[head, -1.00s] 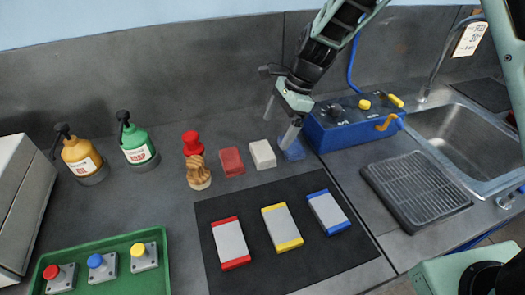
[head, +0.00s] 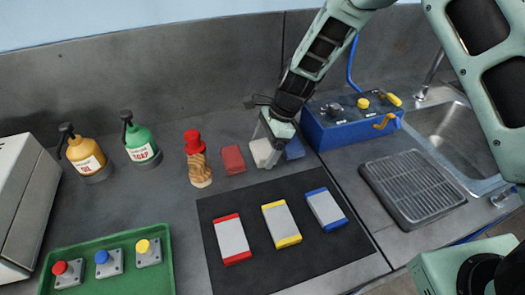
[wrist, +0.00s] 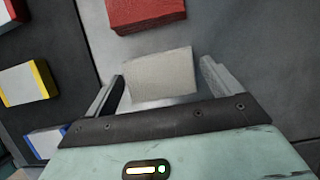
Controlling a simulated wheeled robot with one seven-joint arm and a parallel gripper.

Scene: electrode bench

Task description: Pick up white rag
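The white rag (head: 261,152) is a small folded off-white block lying on the grey bench, between the red rag and the blue rag. In the wrist view the white rag (wrist: 161,75) sits between my two fingers, with a visible gap on each side. My gripper (head: 267,138) is open and directly over the white rag, and it hides part of it in the head view. The open fingers of my gripper also show in the wrist view (wrist: 160,82). How high the fingertips are above the bench is hard to tell.
A red rag (head: 232,159) lies close on the left and a blue rag (head: 295,148) close on the right. A brush with a red knob (head: 197,160) stands further left. A blue box (head: 345,122) is on the right. A black mat (head: 290,264) with several plates lies in front.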

